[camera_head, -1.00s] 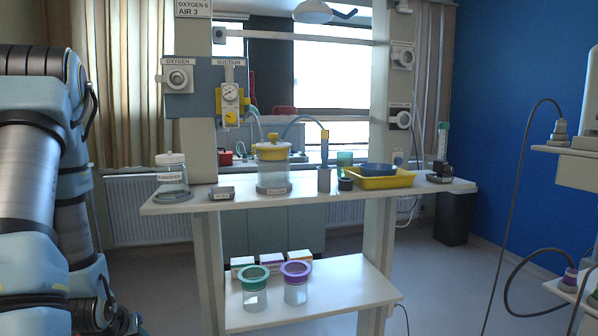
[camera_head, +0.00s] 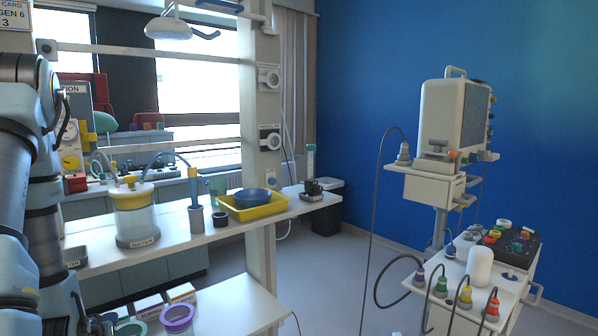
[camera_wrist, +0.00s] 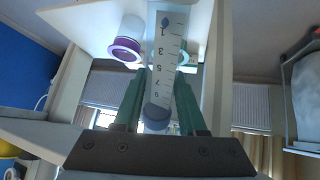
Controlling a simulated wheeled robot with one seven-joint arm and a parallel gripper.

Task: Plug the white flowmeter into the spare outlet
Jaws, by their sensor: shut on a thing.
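In the wrist view my gripper (camera_wrist: 160,88) is shut on a clear-and-white graduated tube, which looks like the flowmeter (camera_wrist: 164,48). Its printed numbers are upside down, a small blue float shows inside, and its rounded end is grey-blue. The far end is cut off by the frame. In the head view my arm stands at the left edge; gripper and flowmeter cannot be made out there. Two round wall outlets sit on the white post, an upper outlet (camera_head: 268,77) and a lower outlet (camera_head: 270,138). Their labels are too small to read, so I cannot tell which is spare.
The shelf (camera_head: 180,240) holds a yellow-lidded suction jar (camera_head: 134,215), a grey cup with a blue tube, a yellow tray (camera_head: 254,211) and a teal-topped tube (camera_head: 310,160). A monitor cart (camera_head: 455,250) with hanging cables stands at the right. Floor between is clear.

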